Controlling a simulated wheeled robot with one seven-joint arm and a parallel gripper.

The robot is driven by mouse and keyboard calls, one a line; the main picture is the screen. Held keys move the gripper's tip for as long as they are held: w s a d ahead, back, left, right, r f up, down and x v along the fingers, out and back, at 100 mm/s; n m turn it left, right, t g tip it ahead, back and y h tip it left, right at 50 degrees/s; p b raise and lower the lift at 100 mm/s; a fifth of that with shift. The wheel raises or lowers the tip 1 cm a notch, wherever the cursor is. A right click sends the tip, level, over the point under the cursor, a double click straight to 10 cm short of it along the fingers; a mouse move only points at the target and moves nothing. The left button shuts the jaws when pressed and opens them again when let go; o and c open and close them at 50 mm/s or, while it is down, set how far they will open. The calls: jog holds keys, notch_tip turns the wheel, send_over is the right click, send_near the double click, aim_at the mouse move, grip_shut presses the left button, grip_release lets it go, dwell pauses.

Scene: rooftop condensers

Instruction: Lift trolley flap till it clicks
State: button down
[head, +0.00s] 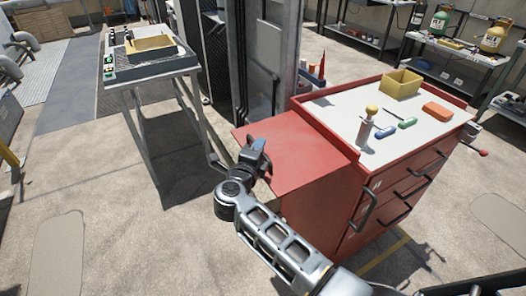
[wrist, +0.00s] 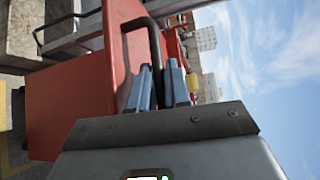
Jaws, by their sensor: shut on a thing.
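The red trolley (head: 335,205) stands right of centre in the head view, with a pale worktop. Its red flap (head: 300,150) sticks out from the left side, raised to about level, a little below the top rim. My gripper (head: 257,157) is at the flap's outer left edge. In the wrist view, the blue fingers (wrist: 159,85) are close together in front of red trolley panels (wrist: 70,105). A black bent handle (wrist: 100,18) runs in between the fingertips there. The flap's support and catch are not visible.
On the worktop are a yellow bin (head: 401,84), an orange block (head: 437,110) and small tools. A grey table (head: 155,70) with a tray stands left of the flap. A dark cabinet (head: 245,55) stands behind. Floor at the left front is clear.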

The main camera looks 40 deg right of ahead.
jog(key=shift+s+d, duration=0.1)
jog(key=shift+d, duration=0.05)
dwell(0.3)
jog(key=c, duration=1.2)
grip_release()
jog(key=v, duration=0.7)
jog(key=shift+a+r+b, duration=0.15)
jog(key=shift+a+b, duration=0.15)
jog(key=shift+a, duration=0.05)
jog(key=shift+s, duration=0.15)
jog(key=s+a+r+n+t+y, duration=0.2)
jog(key=s+a+n+y, duration=0.2)
jog(key=s+n, duration=0.6)
jog(key=s+a+r+n+t+y, duration=0.2)
jog(key=s+a+r+n+y, duration=0.1)
jog(key=s+n, duration=0.8)
jog(key=s+a+r+n+t+y, duration=0.2)
jog(key=s+a+n+y, duration=0.3)
jog(key=s+n, duration=0.5)
jog(key=s+r+y, duration=0.1)
jog(key=s+y, duration=0.1)
jog(key=s, duration=0.6)
jog(key=shift+s+r+t+y, duration=0.25)
jog(key=shift+s+t+y, duration=0.05)
jog(key=shift+s, duration=0.05)
